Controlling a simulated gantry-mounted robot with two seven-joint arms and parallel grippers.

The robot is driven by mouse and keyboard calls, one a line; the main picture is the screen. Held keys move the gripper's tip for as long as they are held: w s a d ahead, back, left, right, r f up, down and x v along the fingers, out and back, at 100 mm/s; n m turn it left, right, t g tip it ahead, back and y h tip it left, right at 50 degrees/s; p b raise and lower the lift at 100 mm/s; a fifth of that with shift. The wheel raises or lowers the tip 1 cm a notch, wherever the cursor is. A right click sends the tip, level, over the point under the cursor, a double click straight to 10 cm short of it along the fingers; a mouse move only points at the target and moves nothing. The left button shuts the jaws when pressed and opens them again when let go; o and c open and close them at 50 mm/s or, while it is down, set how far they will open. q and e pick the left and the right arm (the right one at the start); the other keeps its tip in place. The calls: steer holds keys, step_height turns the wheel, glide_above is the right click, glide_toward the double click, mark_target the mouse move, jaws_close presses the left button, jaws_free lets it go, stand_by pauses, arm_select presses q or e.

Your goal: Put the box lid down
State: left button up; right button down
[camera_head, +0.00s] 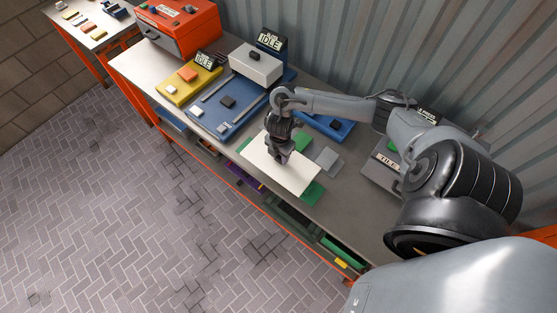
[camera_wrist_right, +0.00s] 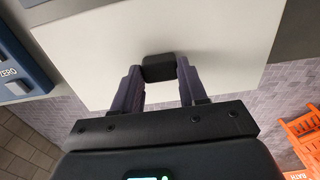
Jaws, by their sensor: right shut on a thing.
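The box lid is a flat white panel (camera_head: 283,168) over the near part of the workbench in the head view. In the right wrist view the lid (camera_wrist_right: 100,45) fills the upper middle, with a small black knob (camera_wrist_right: 158,68) on it. My right gripper (camera_head: 279,156) is over the middle of the lid. Its two fingers (camera_wrist_right: 159,85) are shut on the black knob. Green pieces show at the lid's edges; whether the lid touches them or hangs above cannot be told. My left gripper is not in view.
The grey workbench (camera_head: 335,190) runs along a corrugated metal wall. A grey plate (camera_head: 328,160) lies right of the lid. A blue station (camera_head: 229,103) with a white box (camera_head: 256,64), a yellow tray (camera_head: 188,83) and an orange box (camera_head: 180,27) stand further left.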

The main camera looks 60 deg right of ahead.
mark_target(279, 161)
steer(key=shift+w+a+f, duration=0.15)
steer(key=shift+a+f, duration=0.05)
steer(key=shift+f, duration=0.1)
step_height(279, 161, down, 3)
steer(key=shift+r, duration=0.1)
steer(key=shift+f, duration=0.45)
steer(key=shift+f, duration=0.15)
steer(key=c, duration=0.6)
jaws_free()
